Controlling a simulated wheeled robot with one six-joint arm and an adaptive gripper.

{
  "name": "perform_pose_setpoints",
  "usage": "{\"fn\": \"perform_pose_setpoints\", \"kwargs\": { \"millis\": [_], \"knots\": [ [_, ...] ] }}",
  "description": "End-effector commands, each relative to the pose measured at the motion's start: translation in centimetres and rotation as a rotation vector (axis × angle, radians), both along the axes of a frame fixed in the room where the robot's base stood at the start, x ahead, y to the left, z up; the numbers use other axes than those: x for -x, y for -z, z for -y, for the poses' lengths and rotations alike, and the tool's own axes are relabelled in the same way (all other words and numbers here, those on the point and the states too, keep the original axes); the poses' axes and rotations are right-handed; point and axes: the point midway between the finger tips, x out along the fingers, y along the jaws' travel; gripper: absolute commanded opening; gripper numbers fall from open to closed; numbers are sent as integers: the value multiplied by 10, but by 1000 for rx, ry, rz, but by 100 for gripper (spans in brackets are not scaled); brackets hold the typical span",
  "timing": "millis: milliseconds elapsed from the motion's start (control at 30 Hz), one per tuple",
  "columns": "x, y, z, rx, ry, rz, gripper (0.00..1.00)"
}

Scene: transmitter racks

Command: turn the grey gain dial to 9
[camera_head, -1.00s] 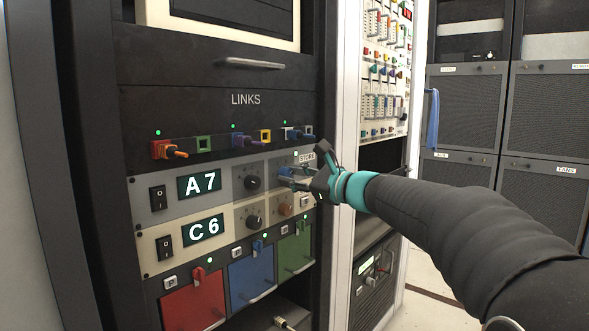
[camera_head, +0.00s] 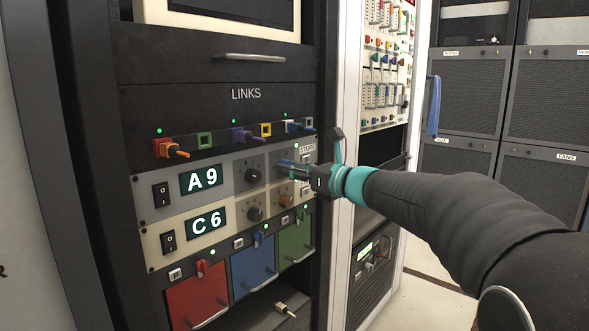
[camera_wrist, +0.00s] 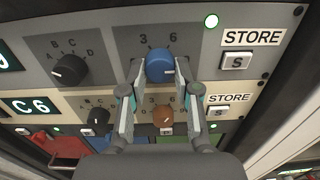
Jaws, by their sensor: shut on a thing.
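The grey unit (camera_head: 219,163) has a lit display (camera_head: 201,180) that reads A 9. Its blue-capped dial (camera_wrist: 160,66) has 3 and 6 marked above it in the wrist view; the lower part of its scale is hidden. My gripper (camera_wrist: 160,72) is shut on this dial, one finger on each side. In the head view my gripper (camera_head: 291,166) covers most of the dial. The grey unit's black letter dial (camera_wrist: 69,69) sits to the left, marked A to D, apart from my fingers.
The cream unit below reads C 6 on its display (camera_head: 205,222). Its brown dial (camera_wrist: 166,115) and black dial (camera_wrist: 97,118) sit close under my fingers. A STORE button (camera_wrist: 238,61) is to the right. Plugs and sockets line the row above.

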Motion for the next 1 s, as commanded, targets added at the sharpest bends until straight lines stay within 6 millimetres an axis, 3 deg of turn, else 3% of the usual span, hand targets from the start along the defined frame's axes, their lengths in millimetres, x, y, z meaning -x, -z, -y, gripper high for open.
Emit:
{"fn": "perform_pose_setpoints", "kwargs": {
  "millis": [333, 367, 467, 800, 1000],
  "knots": [
    [1, 3, -2, -1, -5, -6, 0],
    [1, 3, -2, -1, -5, -6, 34],
    [1, 2, -1, -1, -4, -6, 57],
    [1, 1, 3, -1, 2, -3, 57],
    [15, 0, 21, -2, 4, -2, 57]
  ]
}}
